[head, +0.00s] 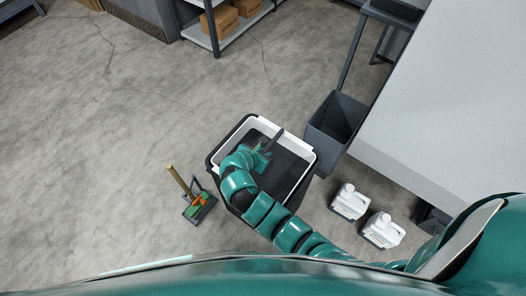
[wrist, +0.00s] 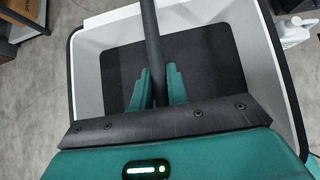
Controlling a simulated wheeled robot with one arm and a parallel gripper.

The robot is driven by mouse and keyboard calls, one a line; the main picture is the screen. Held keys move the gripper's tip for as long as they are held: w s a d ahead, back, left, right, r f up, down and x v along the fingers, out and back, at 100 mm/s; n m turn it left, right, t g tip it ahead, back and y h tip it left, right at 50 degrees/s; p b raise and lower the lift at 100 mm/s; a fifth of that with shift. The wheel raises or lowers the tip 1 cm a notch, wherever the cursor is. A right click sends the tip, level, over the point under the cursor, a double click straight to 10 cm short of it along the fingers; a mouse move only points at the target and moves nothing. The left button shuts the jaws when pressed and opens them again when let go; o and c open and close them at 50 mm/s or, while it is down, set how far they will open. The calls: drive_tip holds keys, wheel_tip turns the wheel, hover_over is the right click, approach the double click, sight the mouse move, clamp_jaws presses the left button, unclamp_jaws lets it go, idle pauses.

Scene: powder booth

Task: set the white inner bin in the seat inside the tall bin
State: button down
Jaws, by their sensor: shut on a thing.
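The white inner bin (head: 307,158) is over or inside the tall black bin (head: 216,155), near the picture's middle. Its white walls (wrist: 90,75) and dark floor (wrist: 200,65) show in the wrist view. My gripper (head: 262,151) is above the inner bin's opening. In the wrist view its two fingers (wrist: 156,88) are shut on a dark bar (wrist: 149,30), apparently the inner bin's handle. The black rim shows beyond the white walls at left and right. My arm hides the near side, and I cannot tell how deep the inner bin sits.
A grey open bin (head: 336,121) stands close on the right. Two white jugs (head: 349,202) (head: 382,231) stand at the lower right. A small caddy (head: 199,208) with a wooden handle is at the left. A shelf with boxes (head: 219,21) is behind. The left floor is clear.

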drive_tip(key=shift+f, duration=0.2)
idle(0.7)
drive_tip(key=c, duration=1.3)
unclamp_jaws()
